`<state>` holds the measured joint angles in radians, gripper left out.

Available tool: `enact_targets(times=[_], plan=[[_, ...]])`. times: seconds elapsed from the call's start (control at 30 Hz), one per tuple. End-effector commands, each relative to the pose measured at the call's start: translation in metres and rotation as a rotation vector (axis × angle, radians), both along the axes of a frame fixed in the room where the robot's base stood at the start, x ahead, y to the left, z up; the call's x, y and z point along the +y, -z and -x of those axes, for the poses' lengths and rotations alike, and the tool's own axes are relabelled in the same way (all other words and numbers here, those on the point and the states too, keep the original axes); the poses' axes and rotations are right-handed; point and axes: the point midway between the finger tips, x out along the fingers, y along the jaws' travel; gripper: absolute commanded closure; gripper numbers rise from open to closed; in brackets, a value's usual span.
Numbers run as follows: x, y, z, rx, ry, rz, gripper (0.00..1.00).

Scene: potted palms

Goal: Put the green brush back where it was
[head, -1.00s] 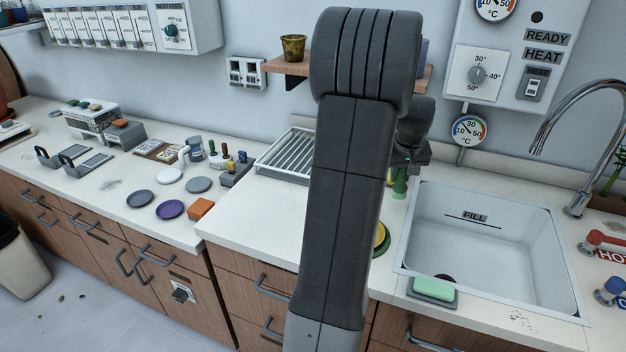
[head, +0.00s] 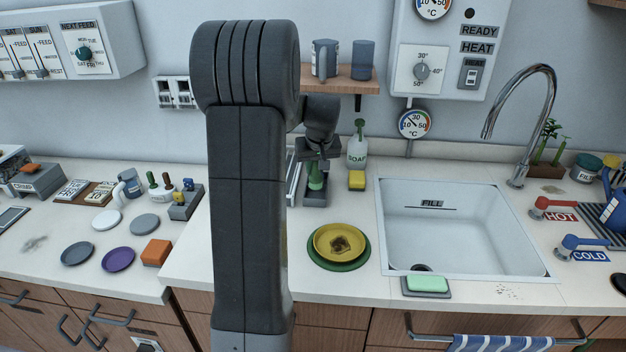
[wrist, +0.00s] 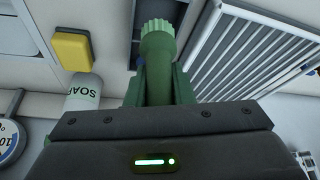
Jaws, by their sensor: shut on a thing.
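My gripper (head: 317,155) is shut on the green brush (head: 316,178), at the back of the counter left of the soap bottle. In the wrist view the brush (wrist: 158,60) sits between the fingers, its ribbed end pointing away from the gripper. A dark grey narrow holder (head: 316,199) stands directly below the brush in the head view. Part of it also shows behind the brush in the wrist view. I cannot tell whether the brush touches it or is inside it.
The soap bottle (head: 358,152) and yellow sponge (head: 356,181) stand close on the right. The dish rack (wrist: 250,50) is on the other side, mostly hidden by my arm in the head view. A yellow plate (head: 318,249) lies in front; the sink (head: 450,245) is to the right.

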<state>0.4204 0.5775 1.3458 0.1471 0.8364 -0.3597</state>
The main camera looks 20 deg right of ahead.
Motion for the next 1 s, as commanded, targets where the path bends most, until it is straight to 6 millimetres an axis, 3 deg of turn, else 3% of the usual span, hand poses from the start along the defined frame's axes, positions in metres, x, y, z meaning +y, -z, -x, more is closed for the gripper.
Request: enact_targets(times=[0.33,0.7,0.73,0.8,0.83,1.0], plan=[[0.0,0.038,0.0,0.001,0.0,0.0,1.0],[0.0,0.045,0.0,0.0,-0.001,0.0,1.0],[0.0,0.044,0.0,0.0,0.0,0.0,0.75],[0.0,0.043,0.0,0.0,0.0,0.0,0.61],[0.0,0.043,0.0,0.0,0.0,0.0,0.57],[0.0,0.043,0.0,0.0,0.0,0.0,0.57]])
